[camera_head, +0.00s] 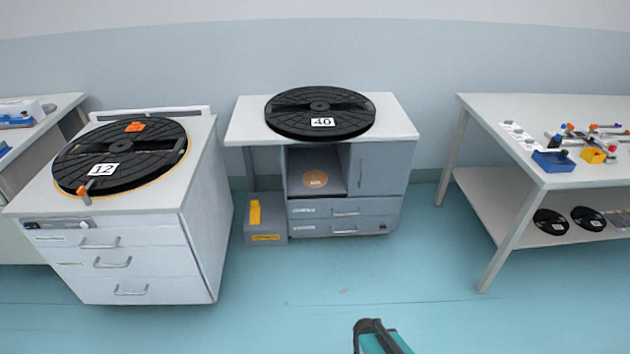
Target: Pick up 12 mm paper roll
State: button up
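A large black reel disc (76,168) with a white label reading 12 lies flat on the left cabinet (150,200). A thin tan-orange edge shows under the disc's right rim; I cannot tell whether it is a paper roll. No roll clearly marked 12 mm can be made out. A dark and teal part at the bottom edge seems to be mine. No gripper fingers show, and nothing is seen held.
The middle cabinet (405,125) bears a black disc (285,118) labelled 40. A grey box (265,226) with a yellow item stands beside it. A table (500,112) at right holds small tools, with black reels on its lower shelf. The floor (300,300) in front is clear.

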aim_at(313, 180)
jog(key=u, duration=0.4)
jog(key=i, duration=0.9)
jog(key=u, duration=0.95)
jog(key=i, duration=0.85)
jog(key=u, duration=0.35)
